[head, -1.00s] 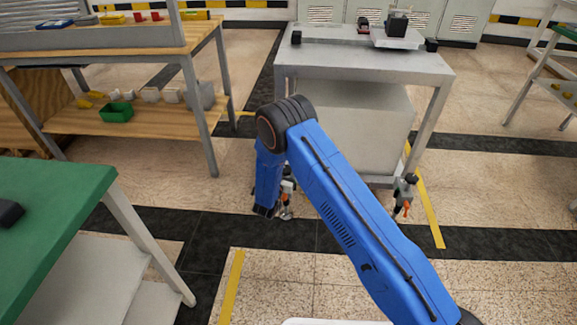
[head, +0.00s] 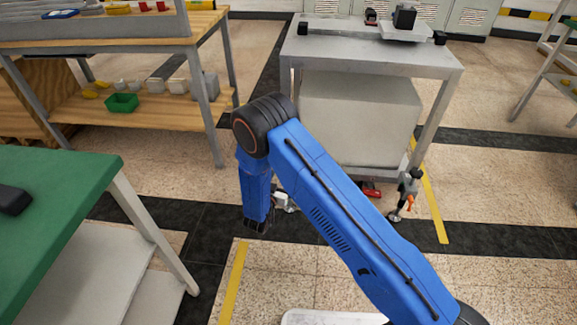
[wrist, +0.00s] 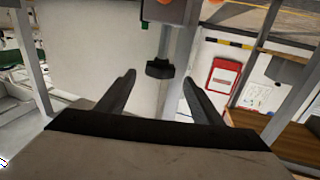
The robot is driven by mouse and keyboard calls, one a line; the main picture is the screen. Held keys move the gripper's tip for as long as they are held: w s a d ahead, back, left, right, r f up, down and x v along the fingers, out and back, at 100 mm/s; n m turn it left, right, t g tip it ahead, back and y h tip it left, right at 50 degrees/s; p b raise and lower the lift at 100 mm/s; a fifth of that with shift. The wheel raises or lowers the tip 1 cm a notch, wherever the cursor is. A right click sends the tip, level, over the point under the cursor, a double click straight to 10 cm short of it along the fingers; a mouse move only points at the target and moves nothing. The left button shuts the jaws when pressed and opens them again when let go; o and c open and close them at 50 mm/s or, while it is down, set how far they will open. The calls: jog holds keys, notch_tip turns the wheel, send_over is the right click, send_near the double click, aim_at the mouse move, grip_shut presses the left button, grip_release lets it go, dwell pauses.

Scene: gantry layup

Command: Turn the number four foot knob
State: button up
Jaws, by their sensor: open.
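In the wrist view a black knob (wrist: 160,68) sits at the end of a grey post, ahead of and roughly between my fingertips, with a gap. I cannot read a number on it. My gripper (wrist: 159,80) is open and its jaws are empty. In the head view a foot (head: 404,195) with a black top and an orange lever stands at the grey table's front right leg. The grey table (head: 375,60) stands beyond my arm. My blue arm hides the table's front left corner low down, and my fingers cannot be made out there.
A green-topped bench (head: 60,190) is at the near left. A wooden workbench (head: 210,20) with a green bin (head: 121,103) on its shelf is at the back left. A red object (head: 370,189) lies low under the grey table. Floor right of the foot is clear.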

jog(key=v, duration=0.6)
jog(key=shift+s, duration=0.25)
jog(key=shift+a, duration=0.1)
